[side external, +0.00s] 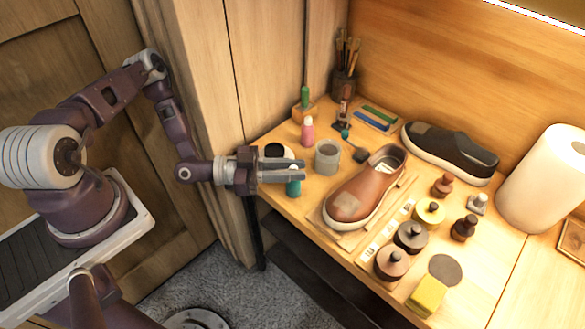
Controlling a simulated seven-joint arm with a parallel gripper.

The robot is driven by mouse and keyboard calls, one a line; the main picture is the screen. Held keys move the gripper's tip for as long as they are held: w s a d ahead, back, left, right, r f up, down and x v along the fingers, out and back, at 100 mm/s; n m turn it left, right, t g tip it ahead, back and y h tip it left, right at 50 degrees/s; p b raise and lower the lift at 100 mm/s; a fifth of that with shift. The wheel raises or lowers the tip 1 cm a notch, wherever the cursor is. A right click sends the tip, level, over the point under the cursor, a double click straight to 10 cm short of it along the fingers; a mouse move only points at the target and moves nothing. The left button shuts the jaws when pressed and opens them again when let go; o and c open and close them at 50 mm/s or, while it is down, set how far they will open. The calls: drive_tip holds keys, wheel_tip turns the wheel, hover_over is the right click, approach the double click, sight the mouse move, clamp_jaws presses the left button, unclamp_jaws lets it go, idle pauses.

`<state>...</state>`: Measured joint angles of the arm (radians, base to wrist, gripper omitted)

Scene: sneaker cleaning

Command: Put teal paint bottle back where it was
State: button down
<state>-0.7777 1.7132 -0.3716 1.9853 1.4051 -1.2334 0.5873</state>
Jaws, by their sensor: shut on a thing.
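The teal paint bottle (293,188) is at the left front edge of the worktable. My gripper (296,170) reaches in from the left and is shut on the bottle's upper part. The fingers hide the top of the bottle. It looks upright, and its lower part shows below the fingers. I cannot tell whether its base touches the tabletop.
A grey cup (327,157) and a pink bottle (307,131) stand nearby. A brown shoe (368,187) lies to the right. Jars crowd the right front. The table edge (290,214) is close.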

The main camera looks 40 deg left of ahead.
drive_tip(key=shift+f, duration=0.1)
drive_tip(key=c, duration=1.3)
unclamp_jaws()
